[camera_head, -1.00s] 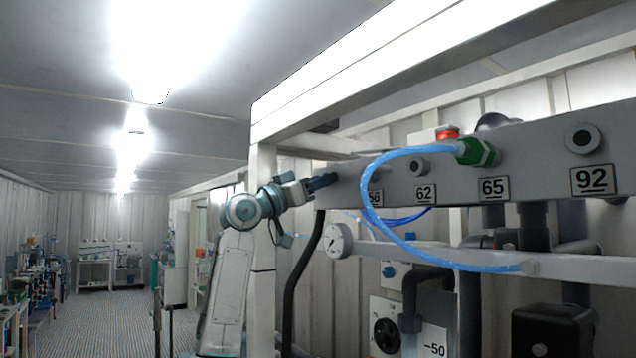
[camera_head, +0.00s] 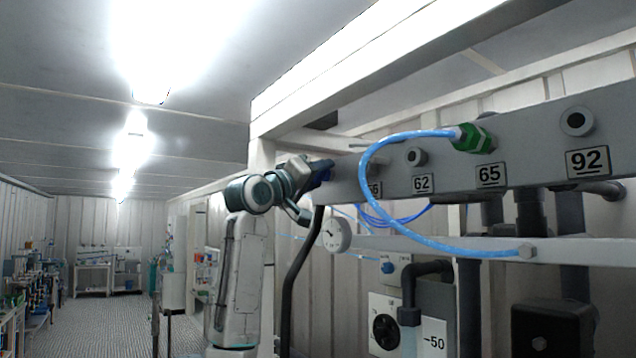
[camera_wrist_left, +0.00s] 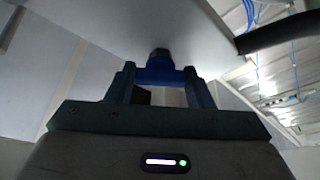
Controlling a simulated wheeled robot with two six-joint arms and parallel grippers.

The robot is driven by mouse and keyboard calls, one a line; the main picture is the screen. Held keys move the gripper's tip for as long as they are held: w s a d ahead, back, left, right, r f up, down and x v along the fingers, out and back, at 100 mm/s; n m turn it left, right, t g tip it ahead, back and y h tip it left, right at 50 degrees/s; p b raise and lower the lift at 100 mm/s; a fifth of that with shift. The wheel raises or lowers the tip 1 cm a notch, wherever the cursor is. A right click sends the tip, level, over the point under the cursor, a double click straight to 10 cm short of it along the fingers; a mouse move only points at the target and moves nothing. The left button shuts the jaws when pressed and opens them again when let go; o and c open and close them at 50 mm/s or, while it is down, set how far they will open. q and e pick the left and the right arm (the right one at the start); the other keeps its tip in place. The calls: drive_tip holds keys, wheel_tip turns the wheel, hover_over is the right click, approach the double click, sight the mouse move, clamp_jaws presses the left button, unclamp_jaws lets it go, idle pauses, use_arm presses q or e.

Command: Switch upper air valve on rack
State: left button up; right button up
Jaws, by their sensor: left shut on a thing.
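The grey rack panel (camera_head: 540,150) runs across the right in the head view, with a row of ports and number plates. My left gripper (camera_head: 322,173) is at the panel's left end, seen from the side. In the left wrist view my left gripper (camera_wrist_left: 162,88) is shut on a blue valve handle (camera_wrist_left: 161,75). In the head view the arm and fingers hide most of the valve. My right gripper is not in view.
A blue hose (camera_head: 366,185) loops from a green fitting (camera_head: 474,138) to the lower rail (camera_head: 580,259). The aisle floor (camera_head: 110,320) at left is open.

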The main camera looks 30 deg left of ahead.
use_arm(q)
drive_tip(key=n+y+b, duration=0.1)
drive_tip(key=n+y, duration=0.1)
drive_tip(key=n, duration=0.1)
drive_tip(key=shift+d+n+g, duration=0.1)
drive_tip(key=shift+n+g, duration=0.2)
drive_tip(key=shift+n, duration=0.1)
drive_tip(key=n+g+y+b, duration=0.1)
drive_tip(key=n, duration=0.2)
drive_tip(key=shift+s+n, duration=0.1)
drive_tip(key=shift+n, duration=0.3)
drive_tip(key=shift+r+n+g+b, duration=0.1)
drive_tip(key=shift+n+g+b, duration=0.35)
drive_tip(key=shift+n, duration=0.85)
drive_tip(key=o, duration=1)
drive_tip(key=shift+c, duration=0.2)
drive_tip(key=shift+s, duration=0.1)
